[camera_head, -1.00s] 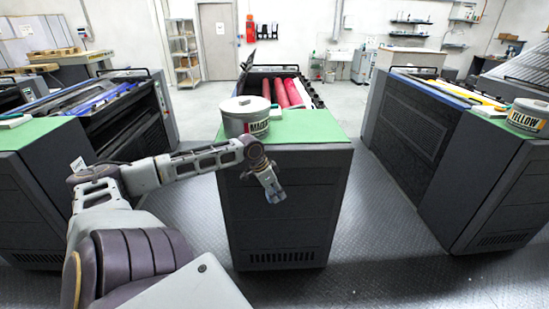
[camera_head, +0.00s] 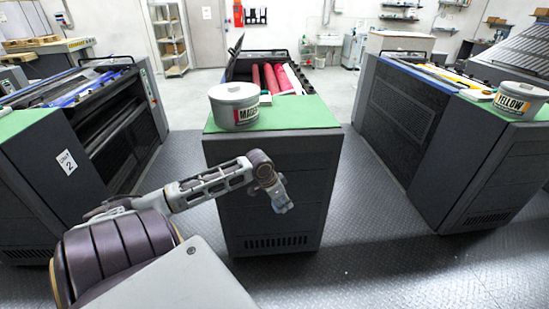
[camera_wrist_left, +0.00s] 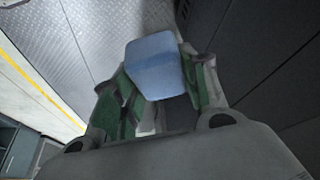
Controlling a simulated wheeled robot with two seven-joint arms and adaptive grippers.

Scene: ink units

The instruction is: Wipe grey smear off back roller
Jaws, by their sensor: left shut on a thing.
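Red rollers (camera_head: 278,78) lie side by side in the open ink unit behind the green top of the middle cabinet. I cannot make out a grey smear on them from here. My left gripper (camera_head: 280,196) hangs in front of the cabinet's dark front face, below the green top. It is shut on a pale blue block-like pad (camera_wrist_left: 156,68), which shows between its green-lined fingers in the left wrist view. The rollers are beyond the gripper and higher. My right gripper is not in view.
A grey can with a magenta label (camera_head: 234,105) stands on the middle cabinet's green top (camera_head: 300,113), with a small pale item beside it. A yellow-labelled can (camera_head: 519,100) stands on the right unit. Textured metal floor (camera_head: 375,215) is free between the units.

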